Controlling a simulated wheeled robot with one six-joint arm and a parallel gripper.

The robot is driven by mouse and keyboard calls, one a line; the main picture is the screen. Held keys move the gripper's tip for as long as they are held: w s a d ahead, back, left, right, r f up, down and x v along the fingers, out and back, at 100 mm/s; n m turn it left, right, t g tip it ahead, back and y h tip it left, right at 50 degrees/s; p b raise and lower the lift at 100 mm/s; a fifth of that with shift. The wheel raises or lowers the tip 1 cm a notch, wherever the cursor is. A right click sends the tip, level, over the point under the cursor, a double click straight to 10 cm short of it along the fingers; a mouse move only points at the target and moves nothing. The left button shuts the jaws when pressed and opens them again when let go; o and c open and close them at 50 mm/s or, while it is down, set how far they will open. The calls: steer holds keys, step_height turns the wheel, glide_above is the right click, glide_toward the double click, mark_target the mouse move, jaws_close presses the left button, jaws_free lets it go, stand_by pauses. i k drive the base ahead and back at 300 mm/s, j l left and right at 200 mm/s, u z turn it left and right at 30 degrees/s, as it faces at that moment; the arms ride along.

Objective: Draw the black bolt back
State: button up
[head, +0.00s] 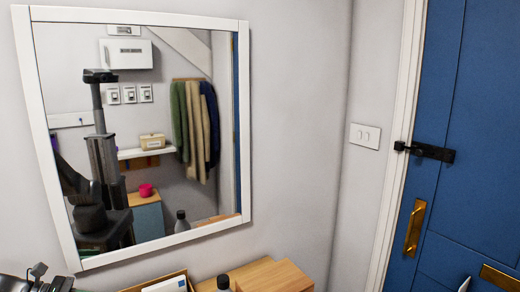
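The black bolt (432,152) is mounted across the left edge of the blue door (470,120), on its upper part in the head view. Its left end reaches to a small black piece (400,146) on the white door frame. The door looks shut. What seems to be part of my gripper (49,279) shows at the bottom left corner, cut off by the picture edge. It is far to the left of the bolt and touches nothing that I can make out. Its opening is not clear.
A brass handle (414,228) and a brass letter plate (499,277) are on the door below the bolt. A white switch plate (365,136) is on the wall. A white-framed mirror (245,120) reflects my body. A wooden surface (275,275) with a bottle (223,283) stands below.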

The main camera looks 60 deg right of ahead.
mark_target(418, 153)
steer(key=z, duration=0.45)
steer(key=k+z, duration=0.15)
steer(key=z, duration=0.75)
steer(key=k+z, duration=0.15)
steer(key=z, duration=0.25)
steer(key=i+j+z, duration=0.1)
steer(key=z, duration=0.3)
steer(key=i+j+z, duration=0.1)
steer(key=z, duration=0.35)
steer(key=j+z, duration=0.2)
steer(key=z, duration=0.2)
steer(key=i+j+z, duration=0.1)
steer(key=z, duration=0.3)
steer(key=j, duration=0.1)
